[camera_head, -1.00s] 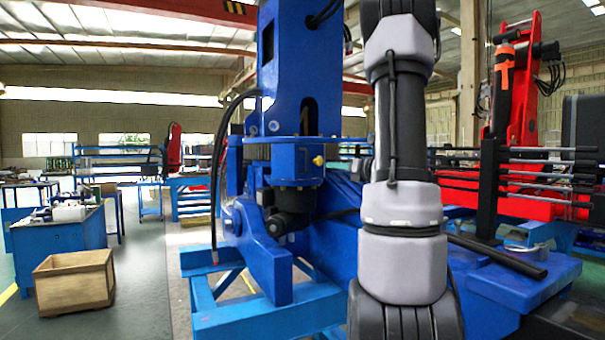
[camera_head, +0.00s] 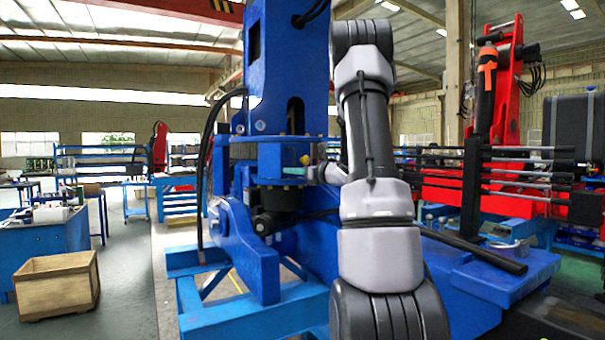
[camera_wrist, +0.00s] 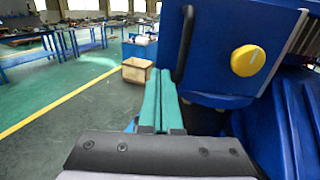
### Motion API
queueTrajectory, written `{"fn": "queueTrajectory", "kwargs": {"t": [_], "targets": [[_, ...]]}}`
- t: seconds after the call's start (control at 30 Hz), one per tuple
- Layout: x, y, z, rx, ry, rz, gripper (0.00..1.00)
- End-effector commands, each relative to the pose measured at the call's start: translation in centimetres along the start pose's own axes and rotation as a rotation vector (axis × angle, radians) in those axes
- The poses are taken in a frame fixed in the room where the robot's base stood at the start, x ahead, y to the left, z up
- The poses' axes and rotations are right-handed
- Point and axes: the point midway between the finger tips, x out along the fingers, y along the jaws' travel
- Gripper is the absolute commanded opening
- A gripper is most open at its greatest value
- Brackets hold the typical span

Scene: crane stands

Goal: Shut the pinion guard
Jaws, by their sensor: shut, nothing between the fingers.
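A blue housing (camera_head: 285,152) stands on the crane stand's column, above a dark cylindrical part (camera_head: 278,200). In the wrist view a blue panel (camera_wrist: 225,25) fills the upper right. It bears a black bar handle (camera_wrist: 184,45) at its left edge and a round yellow knob (camera_wrist: 247,60). I take this panel to be the pinion guard; how far it stands open I cannot tell. My gripper (camera_wrist: 159,75) is shut and empty, its teal fingers just below and left of the handle; contact is not clear. In the head view my gripper (camera_head: 293,171) shows small against the housing.
The blue stand frame (camera_head: 235,318) and black hoses (camera_head: 203,165) lie left of the housing. A wooden crate (camera_head: 57,285) sits on the open floor at left. A red crane (camera_head: 508,95) and horizontal rods (camera_head: 530,165) stand at right.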

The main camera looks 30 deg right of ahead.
Motion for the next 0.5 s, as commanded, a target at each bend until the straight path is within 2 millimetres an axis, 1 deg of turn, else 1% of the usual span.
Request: {"fn": "queueTrajectory", "kwargs": {"t": [0.03, 0.13, 0.5], "targets": [[0.49, 0.05, 0.03, -0.001, -0.001, 0.002, 0.00], [1.03, 0.05, 0.07, -0.001, -0.001, 0.001, 0.00], [1.21, 0.03, 0.07, 0.000, -0.001, -0.001, 0.00]]}}
